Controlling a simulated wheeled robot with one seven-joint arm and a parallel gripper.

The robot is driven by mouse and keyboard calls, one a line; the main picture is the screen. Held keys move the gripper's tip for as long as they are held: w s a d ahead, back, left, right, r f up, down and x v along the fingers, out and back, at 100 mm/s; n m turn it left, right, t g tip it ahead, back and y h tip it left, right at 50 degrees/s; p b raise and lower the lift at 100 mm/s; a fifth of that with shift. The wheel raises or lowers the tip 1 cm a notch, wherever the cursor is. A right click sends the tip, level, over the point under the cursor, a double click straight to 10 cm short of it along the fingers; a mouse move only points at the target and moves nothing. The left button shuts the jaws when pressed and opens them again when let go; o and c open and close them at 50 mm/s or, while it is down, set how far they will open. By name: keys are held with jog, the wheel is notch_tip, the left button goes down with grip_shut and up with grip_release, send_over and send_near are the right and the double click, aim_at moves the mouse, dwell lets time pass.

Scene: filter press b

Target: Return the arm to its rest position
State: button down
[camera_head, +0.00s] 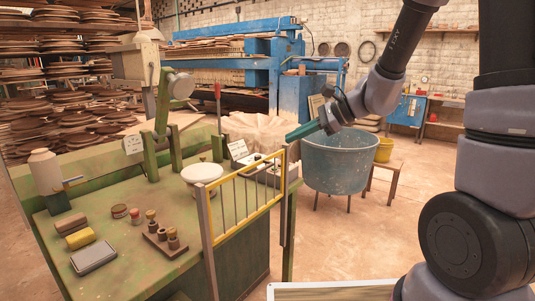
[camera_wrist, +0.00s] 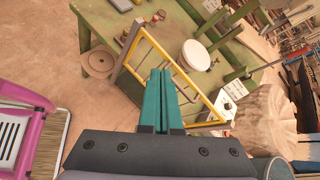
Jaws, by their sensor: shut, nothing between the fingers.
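My gripper (camera_head: 292,135) is in the air above the right end of the green workbench, near the yellow guard frame (camera_head: 245,195). In the wrist view my gripper (camera_wrist: 161,72) shows its two teal fingers pressed together, with nothing between them. The fingers point toward the yellow guard frame (camera_wrist: 150,62), which shows behind the tips. I cannot tell whether they touch it. My arm reaches in from the upper right in the head view.
A blue tub (camera_head: 340,160) stands right of the guard. A pink thing (camera_wrist: 22,130) shows at left in the wrist view. Open floor lies right of the bench.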

jog(key=s+d+r+n+t+h, duration=0.1)
jog(key=s+d+r+n+h, duration=0.3)
jog(key=s+d+r+n, duration=0.2)
jog(key=s+d+r+n+t+h, duration=0.2)
jog(key=s+d+r+n+h, duration=0.3)
jog(key=s+d, duration=0.4)
jog(key=shift+d+r+n+t, duration=0.35)
jog(key=shift+d+r, duration=0.4)
jog(key=shift+d, duration=0.25)
